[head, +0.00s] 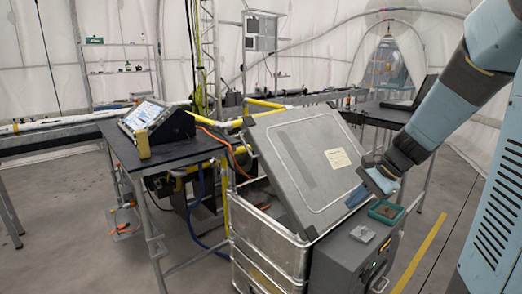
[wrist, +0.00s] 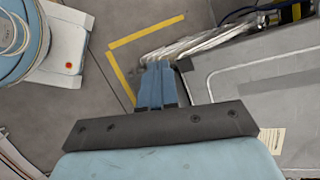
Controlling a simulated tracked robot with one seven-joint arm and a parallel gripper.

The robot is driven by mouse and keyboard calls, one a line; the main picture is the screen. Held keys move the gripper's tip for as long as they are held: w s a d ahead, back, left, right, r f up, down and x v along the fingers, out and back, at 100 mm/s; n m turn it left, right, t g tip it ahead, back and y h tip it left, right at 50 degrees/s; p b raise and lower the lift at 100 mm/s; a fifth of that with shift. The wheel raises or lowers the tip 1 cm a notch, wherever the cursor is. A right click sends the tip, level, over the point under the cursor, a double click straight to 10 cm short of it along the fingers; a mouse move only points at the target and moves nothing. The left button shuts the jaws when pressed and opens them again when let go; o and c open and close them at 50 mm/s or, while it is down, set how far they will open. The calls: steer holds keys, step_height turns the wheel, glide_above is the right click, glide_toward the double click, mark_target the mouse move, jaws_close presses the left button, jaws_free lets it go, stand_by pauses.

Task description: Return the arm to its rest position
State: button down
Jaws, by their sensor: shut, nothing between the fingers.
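My light blue arm (head: 438,112) reaches in from the upper right in the head view and bends down toward the open metal crate. My gripper (head: 358,195) is at the right edge of the crate's raised grey lid (head: 305,165), above a grey box. In the wrist view my gripper (wrist: 158,68) points away with its blue fingers together and nothing between them. Whether the fingers touch the lid's edge is hard to tell.
The metal crate (head: 268,236) stands open under its tilted lid. A small green tray (head: 385,211) rests on the grey box (head: 345,256) near my gripper. A dark table (head: 165,150) with a tablet stands left. A yellow floor line (head: 420,252) crosses open floor at right.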

steer(key=s+r+n+t+h, duration=0.1)
steer(key=s+r+n+h, duration=0.2)
steer(key=s+r+n, duration=0.2)
steer(key=s+a+r+n+t+h, duration=0.1)
steer(key=s+r+n, duration=0.4)
steer(key=s, duration=0.6)
steer(key=shift+s+n+t+h, duration=0.4)
steer(key=shift+n+t+h, duration=0.35)
steer(key=shift+h, duration=0.45)
